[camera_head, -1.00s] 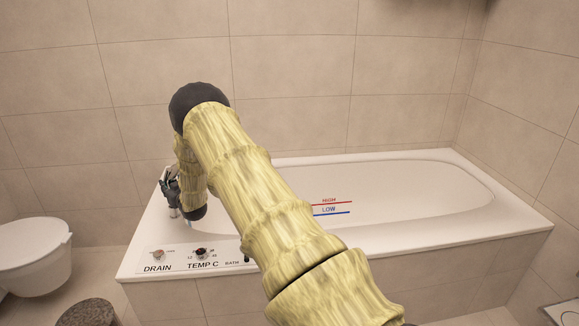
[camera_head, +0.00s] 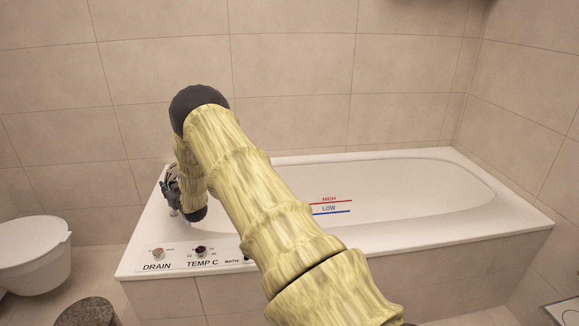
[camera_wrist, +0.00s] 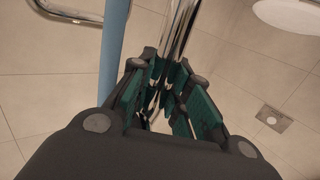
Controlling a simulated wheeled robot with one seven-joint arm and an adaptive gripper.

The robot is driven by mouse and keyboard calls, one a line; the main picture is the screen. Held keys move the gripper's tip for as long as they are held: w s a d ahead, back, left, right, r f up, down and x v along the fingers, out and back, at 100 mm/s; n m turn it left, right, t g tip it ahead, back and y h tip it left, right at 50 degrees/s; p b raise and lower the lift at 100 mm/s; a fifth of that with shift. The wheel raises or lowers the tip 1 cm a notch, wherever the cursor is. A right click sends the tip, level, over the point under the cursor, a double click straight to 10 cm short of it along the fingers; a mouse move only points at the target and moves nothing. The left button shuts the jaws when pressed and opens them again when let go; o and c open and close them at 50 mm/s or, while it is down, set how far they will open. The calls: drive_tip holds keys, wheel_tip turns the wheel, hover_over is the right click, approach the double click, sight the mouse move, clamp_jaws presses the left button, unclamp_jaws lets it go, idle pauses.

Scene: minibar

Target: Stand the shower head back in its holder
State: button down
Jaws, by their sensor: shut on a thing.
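My gripper (camera_head: 170,191) is over the left end of the bathtub, partly hidden behind my own arm. In the wrist view, the green-padded fingers of my gripper (camera_wrist: 170,85) are closed around a shiny chrome rod-shaped piece, which looks like the shower head (camera_wrist: 183,28). It runs up from between the fingers to the top edge of the picture. Its ends are not clearly seen. A blue upright bar (camera_wrist: 113,45) stands just left of the fingers; I cannot tell whether it belongs to the holder. The holder is not clearly visible in either view.
The white bathtub (camera_head: 470,236) has a drain knob (camera_head: 158,253) and a temperature knob (camera_head: 201,251) on its front left rim. A white toilet (camera_head: 35,258) stands at left, a dark round stool (camera_head: 88,312) at lower left. A floor drain (camera_wrist: 273,118) shows in the wrist view.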

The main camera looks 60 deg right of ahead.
drive_tip(key=shift+f, duration=0.3)
drive_tip(key=c, duration=1.3)
unclamp_jaws()
drive_tip(key=shift+o, duration=0.2)
drive_tip(key=shift+s, duration=0.1)
drive_tip(key=f+v, duration=0.1)
drive_tip(key=v, duration=1)
drive_tip(key=shift+s+a+r, duration=0.2)
drive_tip(key=shift+s+r, duration=0.2)
drive_tip(key=shift+r, duration=0.1)
